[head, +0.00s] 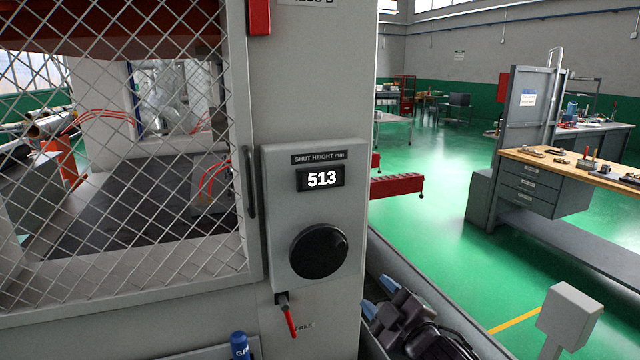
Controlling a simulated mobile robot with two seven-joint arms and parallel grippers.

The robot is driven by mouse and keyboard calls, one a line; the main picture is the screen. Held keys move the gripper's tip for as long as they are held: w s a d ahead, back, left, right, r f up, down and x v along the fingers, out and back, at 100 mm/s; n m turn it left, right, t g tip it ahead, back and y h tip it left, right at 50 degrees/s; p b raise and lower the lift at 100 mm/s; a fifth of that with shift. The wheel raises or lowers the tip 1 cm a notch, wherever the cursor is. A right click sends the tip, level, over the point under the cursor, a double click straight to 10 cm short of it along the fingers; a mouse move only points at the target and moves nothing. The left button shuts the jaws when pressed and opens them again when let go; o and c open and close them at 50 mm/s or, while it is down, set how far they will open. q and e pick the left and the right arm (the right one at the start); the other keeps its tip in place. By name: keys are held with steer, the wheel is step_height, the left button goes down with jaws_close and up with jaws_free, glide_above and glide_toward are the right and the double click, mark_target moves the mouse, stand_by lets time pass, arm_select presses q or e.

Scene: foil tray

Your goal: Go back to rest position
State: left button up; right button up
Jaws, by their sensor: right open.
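My right gripper (378,297), dark grey with blue fingertips, shows at the bottom, right of the machine's pillar. It is open, with its two fingertips apart and nothing seen between them. It appears over a long grey trough (440,303), though the exact height is unclear. My left gripper is not in view. No foil tray can be made out.
A press with a mesh guard (120,250) fills the left. Its control box (348,228) reads "SHUT HEIGHT mm 513" above a black knob (318,252). A blue-topped container (239,346) stands below. A workbench (545,180) is at right; green floor between is open.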

steer(key=s+d+f+m+g+h, duration=0.1)
steer(key=s+d+f+m+h, duration=0.1)
steer(key=s+d+f+m, duration=0.45)
steer(key=s+d+f+m+h, duration=0.2)
steer(key=d+f+m, duration=0.1)
steer(key=f, duration=0.6)
steer(key=s+d+f+m+g+h, duration=0.1)
steer(key=s+d+f+m+g, duration=0.1)
steer(key=s+f, duration=0.4)
steer(key=s+d+f+m+g+h, duration=0.1)
steer(key=s+d+f, duration=0.4)
steer(key=s, duration=0.6)
step_height(320, 180, down, 2)
steer(key=shift+s+m+g+h, duration=0.15)
steer(key=shift+m+g+h, duration=0.25)
steer(key=shift+m+h, duration=0.35)
